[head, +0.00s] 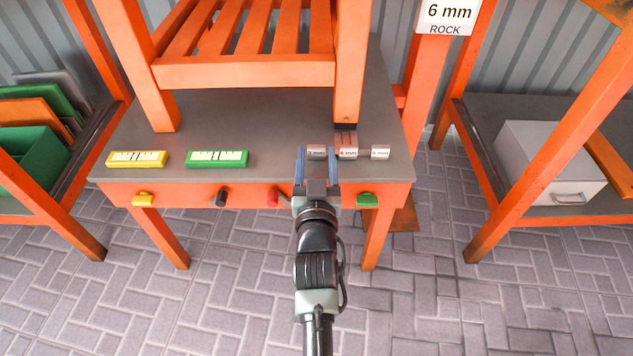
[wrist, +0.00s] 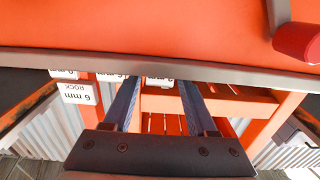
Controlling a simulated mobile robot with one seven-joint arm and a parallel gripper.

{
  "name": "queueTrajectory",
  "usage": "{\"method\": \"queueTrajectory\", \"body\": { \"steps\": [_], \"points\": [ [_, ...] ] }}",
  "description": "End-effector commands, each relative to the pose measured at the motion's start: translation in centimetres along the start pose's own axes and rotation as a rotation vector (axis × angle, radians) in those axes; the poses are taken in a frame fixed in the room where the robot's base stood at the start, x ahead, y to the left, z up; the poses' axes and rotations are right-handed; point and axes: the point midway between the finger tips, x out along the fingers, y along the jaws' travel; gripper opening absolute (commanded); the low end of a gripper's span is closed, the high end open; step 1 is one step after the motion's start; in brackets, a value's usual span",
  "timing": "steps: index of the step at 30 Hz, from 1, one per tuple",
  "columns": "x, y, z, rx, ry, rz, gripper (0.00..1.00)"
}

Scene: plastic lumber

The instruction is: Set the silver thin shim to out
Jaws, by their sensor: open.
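Three small silver-grey labelled blocks stand in a row at the table's front right: a left one (head: 316,152), a middle one (head: 347,151) touching or close to the foot of an orange leg, and a right one (head: 380,152). Their labels end in "mm"; the numbers are too small to read surely, so I cannot tell which is the thin shim. My gripper (head: 317,165) is open at the table's front edge, with the left block between its fingers in the head picture. In the wrist view, a white label (wrist: 160,81) shows between the fingertips (wrist: 160,88). No grip shows.
An orange slatted frame (head: 245,73) stands on the grey table (head: 125,135). Yellow (head: 137,159) and green (head: 217,158) level-like bars lie left. Coloured knobs, including a red one (head: 273,196), line the front edge. A "6 mm ROCK" sign (head: 447,15) hangs behind.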

Motion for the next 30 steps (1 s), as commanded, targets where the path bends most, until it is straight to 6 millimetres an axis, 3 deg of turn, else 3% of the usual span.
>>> {"method": "queueTrajectory", "body": {
  "steps": [7, 19, 24, 30],
  "points": [
    [-4.2, 0.0, -0.8, 0.003, -0.003, 0.002, 0.57],
    [-9.8, 0.0, -0.2, 0.001, -0.003, 0.0, 0.57],
    [-11.2, 0.0, -0.1, 0.001, 0.0, 0.0, 0.57],
    [-11.6, 0.0, -0.1, 0.001, 0.001, 0.0, 0.57]
  ]
}}
